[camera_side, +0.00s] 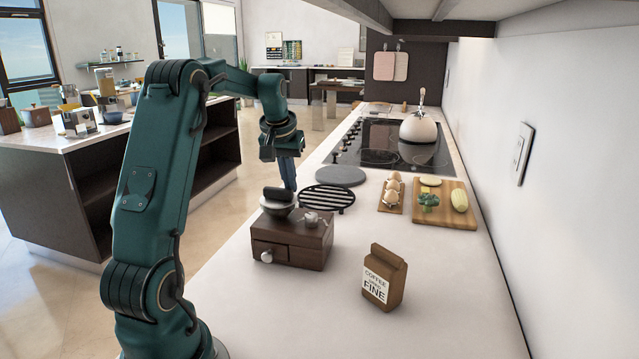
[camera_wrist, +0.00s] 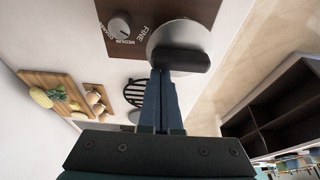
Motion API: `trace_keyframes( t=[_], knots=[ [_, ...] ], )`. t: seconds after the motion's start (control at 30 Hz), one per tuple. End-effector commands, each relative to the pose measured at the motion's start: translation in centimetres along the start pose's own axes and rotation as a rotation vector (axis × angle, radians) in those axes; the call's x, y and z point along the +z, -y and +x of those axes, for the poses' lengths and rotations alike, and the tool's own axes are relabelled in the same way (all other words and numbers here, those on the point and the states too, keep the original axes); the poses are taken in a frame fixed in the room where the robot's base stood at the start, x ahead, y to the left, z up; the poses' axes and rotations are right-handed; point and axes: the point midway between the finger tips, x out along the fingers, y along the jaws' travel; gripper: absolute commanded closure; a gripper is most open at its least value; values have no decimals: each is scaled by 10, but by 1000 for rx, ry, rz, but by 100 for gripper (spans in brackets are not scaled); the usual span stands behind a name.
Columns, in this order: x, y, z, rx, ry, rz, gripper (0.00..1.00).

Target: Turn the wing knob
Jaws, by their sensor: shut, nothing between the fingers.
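The coffee grinder is a dark brown wooden box (camera_side: 292,246) on the counter. On its top sits a small grey knob (camera_side: 311,218) with a raised grip, which looks like the wing knob. In the wrist view the knob (camera_wrist: 119,25) lies beside printed words, MEDIUM and FINE among them; its exact setting is hard to read. Beside it is a silver dome (camera_wrist: 160,40) with a black bar (camera_wrist: 182,60) across it. My gripper (camera_side: 291,187) is shut and empty, pointing down just behind the dome. In the wrist view its fingertips (camera_wrist: 160,72) appear by the bar's end; contact cannot be told.
A coffee bag (camera_side: 384,277) stands right of the grinder. Behind are a black trivet (camera_side: 328,198), a grey round mat (camera_side: 340,176), an egg holder (camera_side: 391,205), a cutting board (camera_side: 462,213) with food, and a cooktop with a kettle (camera_side: 420,131).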

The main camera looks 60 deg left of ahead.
Motion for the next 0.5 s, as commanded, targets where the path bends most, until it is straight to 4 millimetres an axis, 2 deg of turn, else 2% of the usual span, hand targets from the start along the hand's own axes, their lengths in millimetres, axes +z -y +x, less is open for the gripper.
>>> trace_keyframes(
  t=[0.5],
  knots=[
    [1,0,0,11,0,30,100]
  ],
)
